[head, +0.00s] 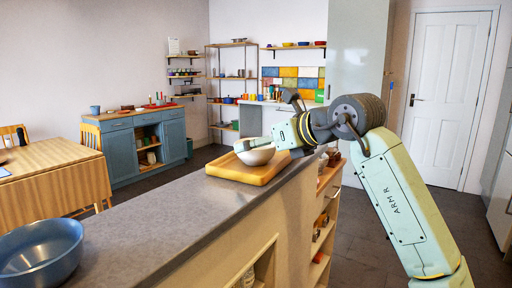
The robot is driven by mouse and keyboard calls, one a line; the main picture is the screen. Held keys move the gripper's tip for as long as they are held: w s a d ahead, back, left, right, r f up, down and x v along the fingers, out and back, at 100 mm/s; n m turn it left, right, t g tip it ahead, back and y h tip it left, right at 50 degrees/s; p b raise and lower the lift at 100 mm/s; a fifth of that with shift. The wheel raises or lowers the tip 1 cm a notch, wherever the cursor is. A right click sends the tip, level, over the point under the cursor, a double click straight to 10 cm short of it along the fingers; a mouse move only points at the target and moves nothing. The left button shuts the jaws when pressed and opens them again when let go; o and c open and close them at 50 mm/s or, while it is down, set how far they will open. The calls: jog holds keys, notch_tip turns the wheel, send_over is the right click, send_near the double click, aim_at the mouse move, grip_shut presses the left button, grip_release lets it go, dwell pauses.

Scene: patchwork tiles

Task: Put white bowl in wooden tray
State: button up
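The white bowl (257,156) is upright at the far end of the grey counter, over the wooden tray (228,172). I cannot tell whether its base touches the tray floor or is slightly above it. The tray is light yellow-brown with a low rim and lies flat on the counter. My gripper (252,145) reaches in from the right, with its fingers at the bowl's upper rim. The small view does not show whether the fingers are closed on the rim or apart.
A large blue bowl (40,252) stands at the near left end of the grey counter (165,222). The counter between it and the tray is clear. A wooden table (55,180) stands to the left, and open shelves (322,225) are below the counter's right side.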

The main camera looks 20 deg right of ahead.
jog(key=b+v, duration=0.1)
jog(key=v, duration=0.8)
jog(key=shift+s, duration=0.25)
jog(key=shift+d, duration=0.1)
